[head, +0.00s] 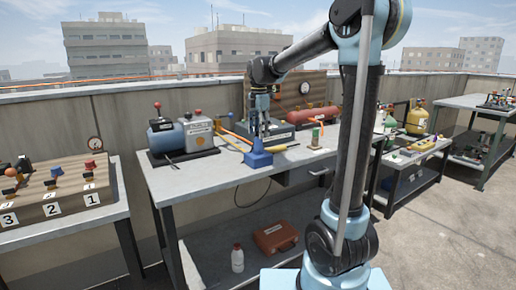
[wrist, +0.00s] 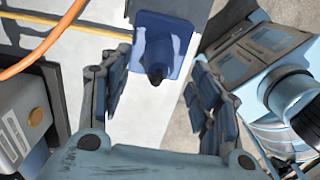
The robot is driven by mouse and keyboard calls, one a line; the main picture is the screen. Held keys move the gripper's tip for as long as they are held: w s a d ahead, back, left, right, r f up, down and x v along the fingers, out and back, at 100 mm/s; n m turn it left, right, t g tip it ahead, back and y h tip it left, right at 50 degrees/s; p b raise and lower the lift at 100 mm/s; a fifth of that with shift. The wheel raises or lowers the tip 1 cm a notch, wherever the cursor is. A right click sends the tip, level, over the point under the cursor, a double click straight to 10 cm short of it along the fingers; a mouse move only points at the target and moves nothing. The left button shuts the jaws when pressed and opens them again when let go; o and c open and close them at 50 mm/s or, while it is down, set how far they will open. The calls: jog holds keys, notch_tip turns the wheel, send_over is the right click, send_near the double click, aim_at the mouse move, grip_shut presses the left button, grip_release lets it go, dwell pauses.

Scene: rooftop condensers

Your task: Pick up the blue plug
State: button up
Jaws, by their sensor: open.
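The blue plug (head: 258,158) stands on the grey workbench near its front edge, with a wide blue base and a narrower upper part. In the wrist view the blue plug (wrist: 172,24) shows from above, with a dark tip pointing toward the camera. My gripper (head: 262,133) points down just above the plug in the head view. In the wrist view my gripper (wrist: 155,85) has its fingers spread apart, and the plug shows between and beyond them. Whether the fingers touch it cannot be told.
A blue and grey pump unit (head: 182,134) stands left of the plug. An orange cable (wrist: 45,45) and a yellow-handled tool (head: 280,148) lie nearby. A red cylinder (head: 312,116) is behind. A numbered valve stand (head: 55,185) is on the left table.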

aim_at(258, 141)
jog(key=shift+a+f, duration=0.1)
jog(key=shift+f, duration=2.4)
jog(key=c, duration=1.2)
